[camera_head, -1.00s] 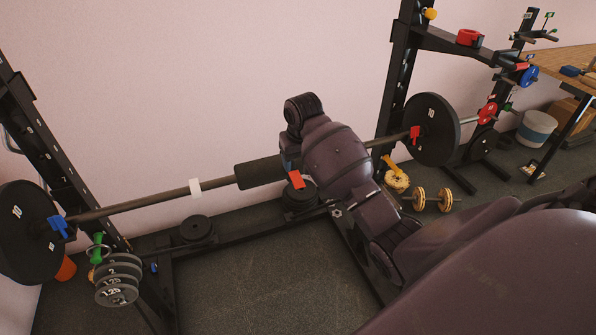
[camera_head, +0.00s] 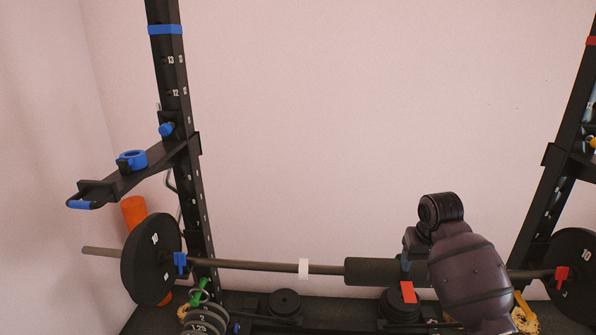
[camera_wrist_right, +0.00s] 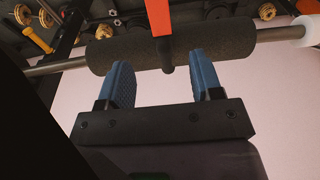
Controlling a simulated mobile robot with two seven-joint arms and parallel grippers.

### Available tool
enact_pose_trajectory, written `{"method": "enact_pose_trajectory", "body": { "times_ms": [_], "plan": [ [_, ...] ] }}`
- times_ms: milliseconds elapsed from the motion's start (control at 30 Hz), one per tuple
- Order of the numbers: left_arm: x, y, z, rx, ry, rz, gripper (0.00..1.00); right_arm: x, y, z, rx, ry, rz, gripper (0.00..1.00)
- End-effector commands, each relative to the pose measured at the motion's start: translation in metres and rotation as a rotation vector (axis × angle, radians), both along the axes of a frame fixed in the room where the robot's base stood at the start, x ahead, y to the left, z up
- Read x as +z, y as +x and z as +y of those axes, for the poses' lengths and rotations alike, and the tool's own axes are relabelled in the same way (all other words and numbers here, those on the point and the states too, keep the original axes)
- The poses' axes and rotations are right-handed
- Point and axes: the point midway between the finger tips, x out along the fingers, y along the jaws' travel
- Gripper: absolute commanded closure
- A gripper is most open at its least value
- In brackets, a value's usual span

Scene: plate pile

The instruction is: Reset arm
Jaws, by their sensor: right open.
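My right gripper (camera_head: 406,262) is at the barbell's dark pad, near the pad's right end in the head view. In the right wrist view my right gripper (camera_wrist_right: 163,75) is open, with its two blue fingers apart and the pad (camera_wrist_right: 170,48) just beyond the tips. I see nothing held between the fingers. The barbell (camera_head: 240,264) lies level across the rack, and its pad (camera_head: 372,271) is partly hidden by my right arm. A red piece (camera_head: 408,292) shows just below the gripper; it crosses the pad in the right wrist view (camera_wrist_right: 159,18). My left gripper is out of view.
A black rack post (camera_head: 180,120) with a side arm stands at the left. Black weight plates sit at the left (camera_head: 148,262) and right (camera_head: 576,275) of the bar. The wall area above the bar is clear.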

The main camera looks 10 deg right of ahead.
Motion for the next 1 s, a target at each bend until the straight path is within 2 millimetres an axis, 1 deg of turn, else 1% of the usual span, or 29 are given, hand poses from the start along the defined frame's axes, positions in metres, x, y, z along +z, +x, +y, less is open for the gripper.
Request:
{"method": "enact_pose_trajectory", "body": {
  "times_ms": [67,167,267,333,400,500,567,633,733,867,967,1000],
  "plan": [
    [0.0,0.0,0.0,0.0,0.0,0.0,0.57,0.001,0.007,0.0,0.012,-0.004,-0.045,0.4],
    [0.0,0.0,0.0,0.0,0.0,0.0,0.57,0.008,0.025,-0.002,0.033,-0.022,-0.163,0.4],
    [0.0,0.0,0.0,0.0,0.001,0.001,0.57,0.024,0.048,0.0,0.068,-0.059,-0.333,0.4],
    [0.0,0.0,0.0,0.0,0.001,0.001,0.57,0.038,0.064,0.006,0.1,-0.086,-0.459,0.4],
    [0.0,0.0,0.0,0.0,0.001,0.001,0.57,0.046,0.073,0.011,0.13,-0.115,-0.571,0.4],
    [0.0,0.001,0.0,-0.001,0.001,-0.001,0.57,0.046,0.078,0.021,0.175,-0.153,-0.712,0.4],
    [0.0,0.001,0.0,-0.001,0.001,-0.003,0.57,0.042,0.076,0.027,0.201,-0.174,-0.787,0.4],
    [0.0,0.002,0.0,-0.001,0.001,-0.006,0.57,0.033,0.07,0.034,0.233,-0.198,-0.869,0.4],
    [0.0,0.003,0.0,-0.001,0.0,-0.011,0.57,0.014,0.053,0.046,0.276,-0.226,-0.972,0.4],
    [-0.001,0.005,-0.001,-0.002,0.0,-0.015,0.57,-0.018,0.019,0.061,0.321,-0.247,-1.073,0.4],
    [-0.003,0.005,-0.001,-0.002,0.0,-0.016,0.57,-0.044,-0.012,0.071,0.345,-0.253,-1.121,0.4],
    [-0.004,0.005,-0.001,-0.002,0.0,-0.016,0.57,-0.055,-0.025,0.075,0.35,-0.251,-1.132,0.4]
  ]
}}
